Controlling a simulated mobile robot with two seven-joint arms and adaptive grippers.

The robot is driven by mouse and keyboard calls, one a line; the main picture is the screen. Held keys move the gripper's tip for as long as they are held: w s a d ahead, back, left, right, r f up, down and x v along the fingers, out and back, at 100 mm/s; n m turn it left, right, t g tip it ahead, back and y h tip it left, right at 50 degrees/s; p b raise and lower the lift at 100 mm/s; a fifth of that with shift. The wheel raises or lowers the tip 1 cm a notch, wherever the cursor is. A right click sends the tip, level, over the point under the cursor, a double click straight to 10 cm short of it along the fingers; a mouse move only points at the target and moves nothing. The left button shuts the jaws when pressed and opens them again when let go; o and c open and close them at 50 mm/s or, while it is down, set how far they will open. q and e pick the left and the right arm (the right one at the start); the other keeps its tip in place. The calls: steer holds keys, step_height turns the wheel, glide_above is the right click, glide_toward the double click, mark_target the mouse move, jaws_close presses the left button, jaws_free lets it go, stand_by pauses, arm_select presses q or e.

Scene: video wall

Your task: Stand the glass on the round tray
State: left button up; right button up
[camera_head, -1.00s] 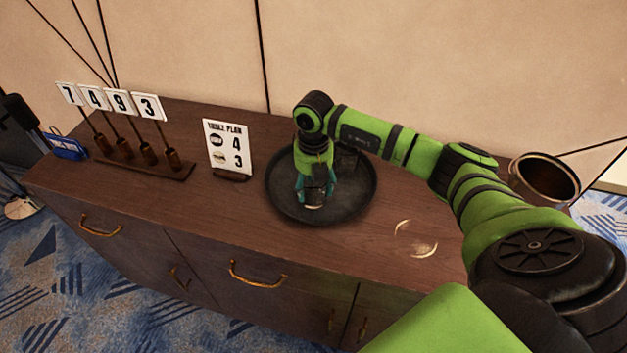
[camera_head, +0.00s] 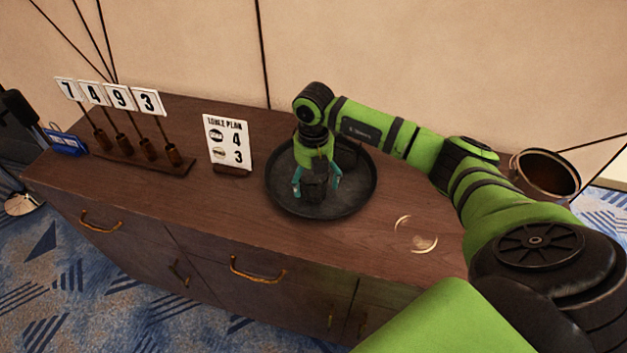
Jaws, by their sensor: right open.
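The round tray (camera_head: 352,203) is dark with a raised rim and lies on the brown cabinet top. My right gripper (camera_head: 316,185) is over the tray, pointing down, with its two teal fingers spread apart. A dark shape shows between the fingers; I cannot tell whether it is the glass or part of the gripper. Pale curved highlights (camera_head: 424,245) show on the wood right of the tray, apart from it; they may be the edges of a clear glass, but I cannot tell. My right arm hides the tray's back part. My left gripper is not in view.
A table plan card (camera_head: 228,143) stands left of the tray. Number signs on a wooden stand (camera_head: 137,165) and a blue box (camera_head: 66,143) are farther left. A dark pot (camera_head: 545,175) stands at the right, beyond my arm. The wood left of the tray's front is clear.

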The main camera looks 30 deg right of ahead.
step_height(320, 180, up, 11)
steer(key=b, duration=0.3)
